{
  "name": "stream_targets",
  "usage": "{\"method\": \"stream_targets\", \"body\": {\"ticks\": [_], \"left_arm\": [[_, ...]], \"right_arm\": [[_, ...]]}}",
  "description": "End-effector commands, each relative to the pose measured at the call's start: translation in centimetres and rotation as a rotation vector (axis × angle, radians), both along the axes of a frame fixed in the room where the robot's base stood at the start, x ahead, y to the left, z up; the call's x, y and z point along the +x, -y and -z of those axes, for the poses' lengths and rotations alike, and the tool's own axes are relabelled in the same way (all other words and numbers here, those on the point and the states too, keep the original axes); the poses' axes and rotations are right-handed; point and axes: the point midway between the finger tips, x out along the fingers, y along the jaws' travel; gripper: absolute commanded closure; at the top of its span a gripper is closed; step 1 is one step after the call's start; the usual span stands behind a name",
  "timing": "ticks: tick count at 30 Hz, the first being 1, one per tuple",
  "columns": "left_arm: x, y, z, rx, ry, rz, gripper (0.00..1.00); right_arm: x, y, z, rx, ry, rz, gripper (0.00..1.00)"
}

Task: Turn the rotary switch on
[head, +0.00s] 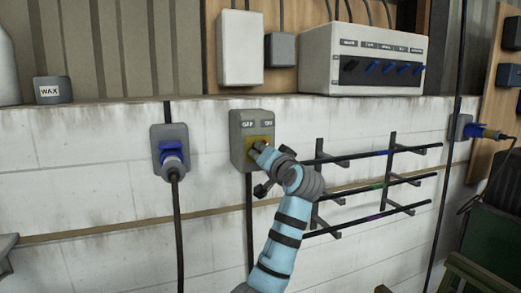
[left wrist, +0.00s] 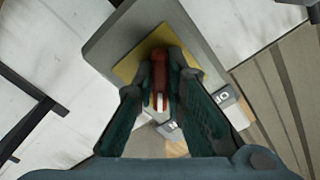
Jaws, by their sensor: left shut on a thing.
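The rotary switch is a grey box (head: 238,123) on the white wall, with a yellow plate and two labels along its top, "OFF" at left and "ON" at right. In the left wrist view its yellow plate (left wrist: 128,66) carries a red knob (left wrist: 160,65) with a pale mark on its lower end. My left gripper (head: 260,152) is at the front of the box and hides the knob in the head view. In the left wrist view my left gripper (left wrist: 162,92) has its two fingers on either side of the red knob, shut on it. My right gripper is not in view.
A socket with a blue plug (head: 171,156) is left of the switch. A rack of dark horizontal bars (head: 385,180) stands out from the wall at right, close to my arm. A white panel with blue switches (head: 362,60) sits on the ledge above. A WAX tin (head: 53,90) is far left.

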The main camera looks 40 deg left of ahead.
Motion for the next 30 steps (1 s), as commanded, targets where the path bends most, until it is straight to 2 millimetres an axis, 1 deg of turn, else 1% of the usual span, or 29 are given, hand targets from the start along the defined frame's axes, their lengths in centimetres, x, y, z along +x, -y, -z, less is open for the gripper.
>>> {"method": "stream_targets", "body": {"ticks": [1,14,15,17,18,19,27,30], "left_arm": [[-0.03,0.0,-0.3,0.007,-0.002,0.001,1.0],[-0.03,0.0,-0.22,0.014,-0.013,0.002,1.0],[-0.03,0.0,-0.22,0.014,-0.013,0.002,0.87],[-0.03,0.0,-0.22,0.013,-0.013,0.001,0.78],[-0.03,0.0,-0.19,0.013,-0.012,0.001,0.71],[-0.02,-0.01,-0.18,0.013,-0.013,0.001,0.69],[-0.03,0.05,-0.08,0.011,-0.015,0.001,0.69],[-0.31,0.8,-0.07,0.011,-0.013,0.003,0.69]], "right_arm": [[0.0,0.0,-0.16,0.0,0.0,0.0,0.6],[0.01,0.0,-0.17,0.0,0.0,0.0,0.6],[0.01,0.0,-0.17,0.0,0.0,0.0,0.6],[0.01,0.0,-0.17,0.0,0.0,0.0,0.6],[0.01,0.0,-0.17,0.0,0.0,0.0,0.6],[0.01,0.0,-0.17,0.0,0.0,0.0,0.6],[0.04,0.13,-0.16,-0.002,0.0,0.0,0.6],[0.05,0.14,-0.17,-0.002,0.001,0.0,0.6]]}}
